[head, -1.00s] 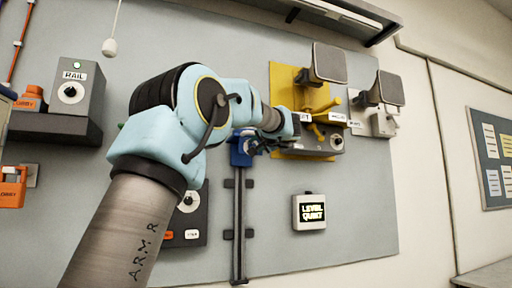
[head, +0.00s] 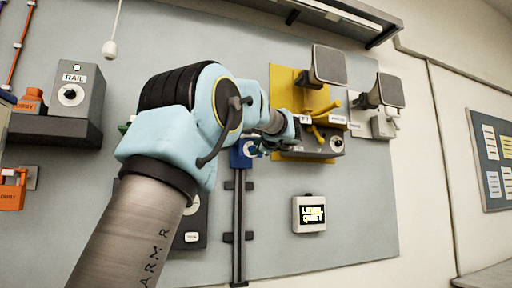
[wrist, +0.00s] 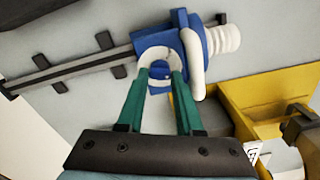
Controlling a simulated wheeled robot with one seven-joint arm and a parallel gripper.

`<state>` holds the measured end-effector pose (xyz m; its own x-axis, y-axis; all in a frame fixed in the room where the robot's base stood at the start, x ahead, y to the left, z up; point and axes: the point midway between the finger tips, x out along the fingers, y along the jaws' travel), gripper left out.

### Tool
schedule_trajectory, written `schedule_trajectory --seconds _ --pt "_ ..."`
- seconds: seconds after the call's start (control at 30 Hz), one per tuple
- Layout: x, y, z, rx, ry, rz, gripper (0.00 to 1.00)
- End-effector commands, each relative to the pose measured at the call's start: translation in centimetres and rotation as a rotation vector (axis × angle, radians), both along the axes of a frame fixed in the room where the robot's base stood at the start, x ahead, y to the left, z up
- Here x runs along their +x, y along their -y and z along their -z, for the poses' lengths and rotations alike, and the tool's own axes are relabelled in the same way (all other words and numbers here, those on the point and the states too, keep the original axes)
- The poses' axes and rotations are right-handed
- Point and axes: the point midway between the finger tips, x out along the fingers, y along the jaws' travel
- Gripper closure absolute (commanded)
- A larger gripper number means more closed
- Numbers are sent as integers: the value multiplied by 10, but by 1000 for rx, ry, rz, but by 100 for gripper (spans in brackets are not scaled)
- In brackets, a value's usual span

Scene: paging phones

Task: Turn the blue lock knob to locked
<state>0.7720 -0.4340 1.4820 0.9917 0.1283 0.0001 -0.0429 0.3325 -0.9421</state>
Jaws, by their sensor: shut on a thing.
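The blue lock knob (wrist: 160,70) sits in a pale round collar on a blue block (wrist: 184,38) with a white lever, in the wrist view. The green fingers of my gripper (wrist: 161,78) are shut on the knob, one on each side.
A yellow phone mount (head: 283,90) with a dark box is just right of the block. A grey RAIL box (head: 80,90) stands on a dark shelf at left. The lower panel around the display is clear.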

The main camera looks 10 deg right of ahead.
Motion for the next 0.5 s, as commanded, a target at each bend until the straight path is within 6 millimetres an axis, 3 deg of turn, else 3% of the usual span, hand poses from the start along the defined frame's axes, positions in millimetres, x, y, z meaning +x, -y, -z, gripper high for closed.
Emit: schedule_trajectory --seconds 0.5 --pt "-1 1 0 369 -48 3 100"
